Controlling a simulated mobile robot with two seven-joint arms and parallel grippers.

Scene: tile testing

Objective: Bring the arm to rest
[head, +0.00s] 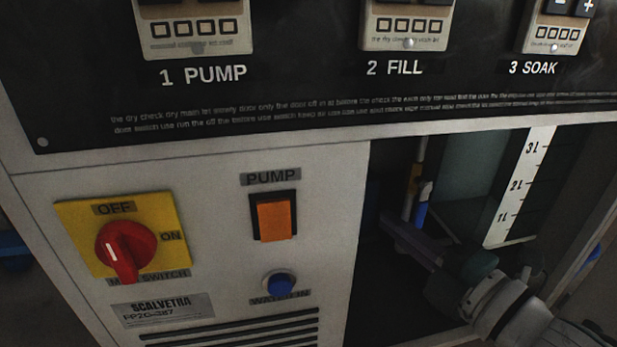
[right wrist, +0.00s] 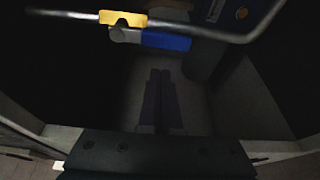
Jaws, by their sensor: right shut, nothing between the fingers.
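My right arm comes in from the lower right in the head view. My right gripper (head: 389,224) is inside the open dark bay of the machine, its fingers together with nothing between them. In the right wrist view the two fingers (right wrist: 160,73) lie side by side, pointing into the bay. A thin pipe with a yellow part (head: 415,177) and a blue part (head: 422,207) stands just beyond the fingertips. The yellow part (right wrist: 122,19) and blue part (right wrist: 165,40) also show in the right wrist view, apart from the fingers. My left gripper is out of view.
The front panel has a red rotary switch (head: 125,250), an orange pump switch (head: 274,219) and a blue button (head: 281,284). A white level scale (head: 517,190) stands in the bay right of the pipe. The bay's walls and frame surround my right gripper.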

